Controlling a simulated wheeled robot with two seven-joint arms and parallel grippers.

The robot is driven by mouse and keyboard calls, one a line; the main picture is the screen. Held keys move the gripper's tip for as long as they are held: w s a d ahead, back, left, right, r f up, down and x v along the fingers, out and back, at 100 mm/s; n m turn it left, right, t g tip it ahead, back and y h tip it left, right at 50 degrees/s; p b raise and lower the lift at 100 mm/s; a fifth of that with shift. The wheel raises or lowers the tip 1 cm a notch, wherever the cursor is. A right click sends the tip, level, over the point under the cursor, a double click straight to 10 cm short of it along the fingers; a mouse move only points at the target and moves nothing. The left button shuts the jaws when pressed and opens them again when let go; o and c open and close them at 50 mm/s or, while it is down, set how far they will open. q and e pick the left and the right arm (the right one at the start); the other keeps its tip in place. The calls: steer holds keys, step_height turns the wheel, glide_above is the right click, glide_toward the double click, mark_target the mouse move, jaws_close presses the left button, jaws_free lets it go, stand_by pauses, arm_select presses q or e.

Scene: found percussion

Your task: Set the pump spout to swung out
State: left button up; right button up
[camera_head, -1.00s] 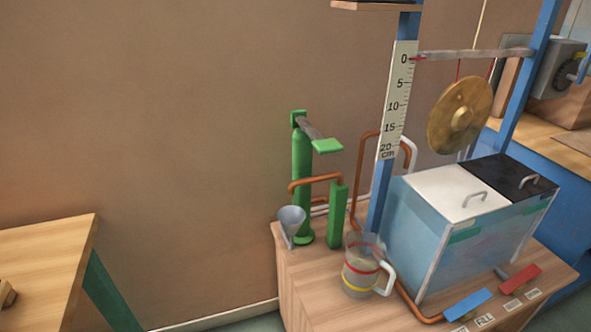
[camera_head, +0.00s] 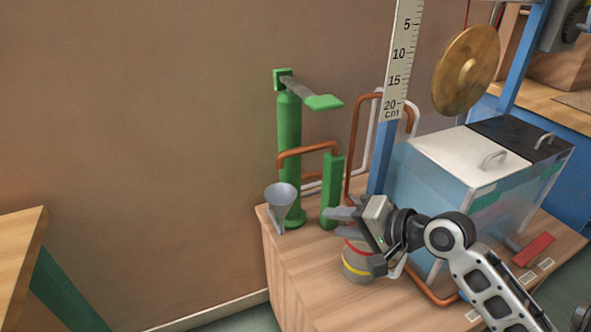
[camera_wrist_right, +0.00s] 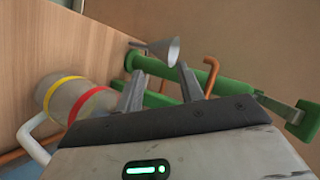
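The hand pump has a tall green cylinder (camera_head: 289,155) and a flat green handle (camera_head: 323,102). A copper spout pipe (camera_head: 308,150) runs from the top of a shorter green post (camera_head: 331,190) leftward, its bent end above a grey funnel (camera_head: 281,196). In the right wrist view the funnel (camera_wrist_right: 172,50), green cylinder (camera_wrist_right: 195,78) and a copper pipe (camera_wrist_right: 211,72) lie beyond the fingers. My right gripper (camera_head: 343,218) is open and empty, low beside the shorter post's foot, in front of the jug; contact is unclear. My left gripper is out of view.
A jug (camera_head: 356,265) with red and yellow bands stands partly hidden behind my right gripper; it also shows in the right wrist view (camera_wrist_right: 75,98). The water tank (camera_head: 450,165), scale (camera_head: 401,60) and gong (camera_head: 466,68) stand to the right. The wooden top is clear at front left.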

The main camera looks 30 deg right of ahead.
mark_target(301, 152)
steer(key=w+d+r+m+t, duration=0.3)
steer(key=w+d+r+m, duration=0.15)
steer(key=r, duration=0.35)
steer(key=x, duration=0.9)
steer(key=b+x, duration=0.1)
steer(key=x, duration=0.4)
steer(key=shift+w+r, duration=0.25)
steer(key=shift+w, duration=0.2)
jaws_close()
